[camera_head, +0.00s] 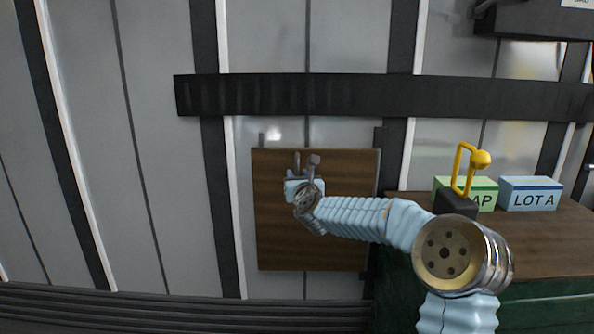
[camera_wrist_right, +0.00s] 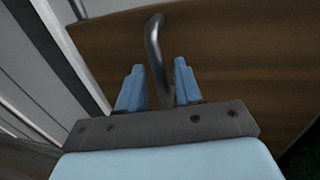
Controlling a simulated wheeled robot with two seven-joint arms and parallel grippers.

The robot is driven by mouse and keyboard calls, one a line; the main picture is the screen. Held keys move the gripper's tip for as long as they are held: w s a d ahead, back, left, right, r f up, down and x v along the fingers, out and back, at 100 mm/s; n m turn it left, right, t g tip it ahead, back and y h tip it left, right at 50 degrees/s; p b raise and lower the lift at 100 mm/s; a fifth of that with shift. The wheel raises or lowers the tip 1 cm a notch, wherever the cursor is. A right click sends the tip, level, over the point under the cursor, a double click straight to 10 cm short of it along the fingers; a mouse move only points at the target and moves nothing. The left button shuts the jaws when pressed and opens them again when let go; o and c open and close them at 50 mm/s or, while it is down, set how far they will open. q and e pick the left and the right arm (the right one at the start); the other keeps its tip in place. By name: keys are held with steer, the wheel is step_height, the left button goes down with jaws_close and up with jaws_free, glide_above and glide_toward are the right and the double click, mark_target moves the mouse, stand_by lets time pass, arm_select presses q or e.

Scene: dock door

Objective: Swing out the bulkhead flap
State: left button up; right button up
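The bulkhead flap (camera_head: 275,235) is a square brown wood-grain panel on the grey wall, in the middle of the head view. It also fills much of the right wrist view (camera_wrist_right: 235,60). I cannot tell whether it stands slightly ajar. A grey curved metal handle (camera_wrist_right: 154,45) stands out from it. My right gripper (camera_wrist_right: 158,88) is at the flap with its two blue fingers apart, one on each side of the handle. The handle looks nearer the right-hand finger; contact is unclear. In the head view my right gripper (camera_head: 304,172) partly hides the handle. My left gripper is not in view.
A dark green cabinet (camera_head: 540,310) with a brown top stands at the right, close to my right arm. On it are a yellow lever with a knob (camera_head: 480,159), a green box (camera_head: 486,190) and a blue "LOT A" box (camera_head: 530,193). A dark rail (camera_head: 300,95) crosses above the flap.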

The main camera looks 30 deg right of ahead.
steer(key=shift+w+d, duration=0.25)
steer(key=shift+w, duration=0.45)
jaws_close()
